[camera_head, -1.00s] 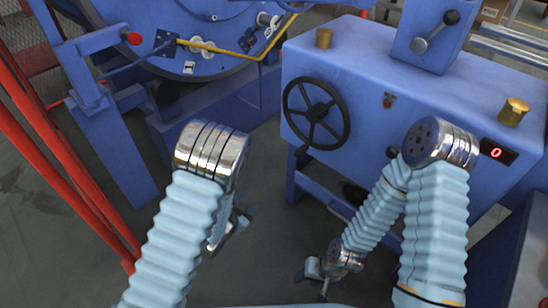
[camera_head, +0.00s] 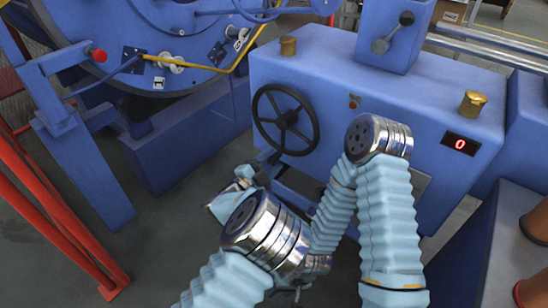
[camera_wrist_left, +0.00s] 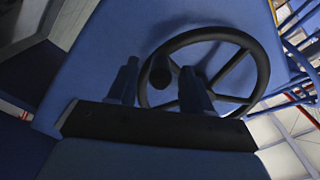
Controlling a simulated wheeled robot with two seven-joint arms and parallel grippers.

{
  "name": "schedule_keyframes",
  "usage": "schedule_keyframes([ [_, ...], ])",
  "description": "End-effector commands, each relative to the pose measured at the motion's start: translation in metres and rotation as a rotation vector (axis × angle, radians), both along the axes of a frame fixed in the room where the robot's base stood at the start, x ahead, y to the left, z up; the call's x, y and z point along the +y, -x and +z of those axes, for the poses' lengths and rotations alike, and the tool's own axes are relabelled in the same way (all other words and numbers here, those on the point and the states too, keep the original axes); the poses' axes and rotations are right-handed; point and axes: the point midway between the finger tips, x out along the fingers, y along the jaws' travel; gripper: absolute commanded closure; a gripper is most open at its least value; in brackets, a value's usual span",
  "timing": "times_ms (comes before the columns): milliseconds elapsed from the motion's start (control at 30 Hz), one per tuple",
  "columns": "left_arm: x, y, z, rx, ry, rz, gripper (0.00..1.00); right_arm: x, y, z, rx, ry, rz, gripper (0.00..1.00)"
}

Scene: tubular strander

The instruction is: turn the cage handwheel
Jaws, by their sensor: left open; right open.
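The cage handwheel (camera_head: 286,119) is a black spoked wheel on the front of the blue cabinet. In the left wrist view its rim (camera_wrist_left: 262,62) and spokes show close ahead. A dark round handle knob (camera_wrist_left: 160,72) shows at the wheel's left side, seen between the two fingers. My left gripper (camera_head: 262,168) is open just below the wheel; its fingers (camera_wrist_left: 159,68) frame the knob in the left wrist view, and I cannot tell if they touch it. My right gripper (camera_head: 298,292) is low near the floor, mostly hidden behind my left arm.
A blue round machine frame (camera_head: 165,80) stands at left, with red rails (camera_head: 50,210). Brown spools (camera_head: 535,235) are at lower right.

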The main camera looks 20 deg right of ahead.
Motion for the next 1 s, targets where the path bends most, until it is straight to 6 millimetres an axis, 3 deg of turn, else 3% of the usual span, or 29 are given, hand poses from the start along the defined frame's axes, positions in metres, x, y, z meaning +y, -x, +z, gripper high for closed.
schedule_keyframes([
  [200,-0.015,-0.012,0.000,0.000,0.000,0.001,0.50,0.001,0.000,0.001,0.000,-0.001,0.001,0.57],
  [467,-0.016,-0.013,0.000,0.001,0.000,0.002,0.50,0.001,0.000,0.001,0.000,-0.001,0.001,0.57],
  [800,-0.016,-0.013,0.000,0.001,0.001,0.001,0.99,0.000,0.000,0.001,0.000,-0.001,0.001,0.57],
  [1000,-0.015,-0.013,0.000,0.001,0.000,0.001,1.00,0.000,0.000,0.001,0.001,0.000,0.001,0.57],
])
